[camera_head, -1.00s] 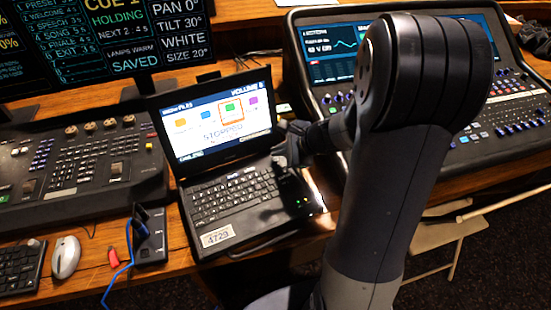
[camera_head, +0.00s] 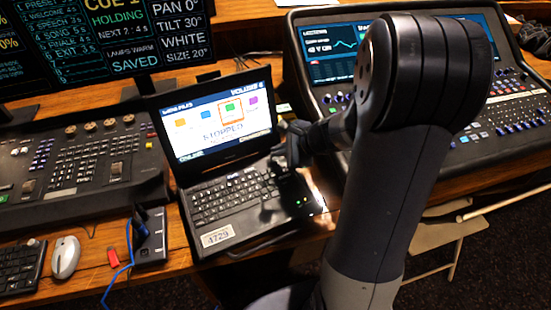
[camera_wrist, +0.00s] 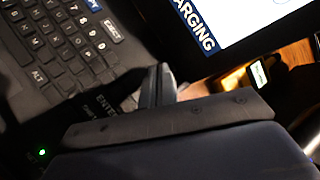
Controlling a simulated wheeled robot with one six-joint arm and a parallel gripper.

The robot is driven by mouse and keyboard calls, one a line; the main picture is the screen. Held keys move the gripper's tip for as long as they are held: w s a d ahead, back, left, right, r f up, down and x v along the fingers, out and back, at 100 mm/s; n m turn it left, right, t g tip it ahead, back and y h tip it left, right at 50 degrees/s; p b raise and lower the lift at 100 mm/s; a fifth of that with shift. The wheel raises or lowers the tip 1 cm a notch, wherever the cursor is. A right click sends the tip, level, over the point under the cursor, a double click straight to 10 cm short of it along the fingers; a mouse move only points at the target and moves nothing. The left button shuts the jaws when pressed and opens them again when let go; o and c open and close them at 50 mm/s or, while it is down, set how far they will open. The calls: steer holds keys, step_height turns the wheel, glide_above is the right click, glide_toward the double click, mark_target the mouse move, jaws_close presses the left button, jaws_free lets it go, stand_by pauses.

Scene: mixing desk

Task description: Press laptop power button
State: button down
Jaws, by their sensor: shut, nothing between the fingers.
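The open black laptop (camera_head: 228,227) stands on the desk in the head view, its screen (camera_head: 215,117) lit and reading STOPPED. In the wrist view its keyboard (camera_wrist: 48,42) is at the left, and part of the lit screen (camera_wrist: 235,22), reading "ARGING", is at the top. My gripper (camera_wrist: 158,72) is shut and empty, with its fingertips over the right part of the keyboard deck, near the hinge. In the head view my gripper (camera_head: 275,165) is dark and partly blends with the laptop. I cannot pick out the power button. Contact with the deck cannot be told.
A mixing console (camera_head: 505,110) stands close on the right, and a control desk (camera_head: 70,165) on the left. A mouse (camera_head: 66,257), a small box with a blue cable (camera_head: 150,237) and a red item (camera_head: 114,257) lie front left. A yellow item (camera_wrist: 232,80) lies beside the laptop.

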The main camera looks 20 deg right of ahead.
steer(key=shift+f+b, duration=0.45)
steer(key=shift+f+b, duration=0.3)
steer(key=shift+b, duration=0.05)
stand_by(0.4)
stand_by(0.4)
steer(key=shift+r+p, duration=0.55)
steer(key=shift+r, duration=0.25)
steer(key=shift+r+p, duration=2.05)
steer(key=shift+r, duration=0.4)
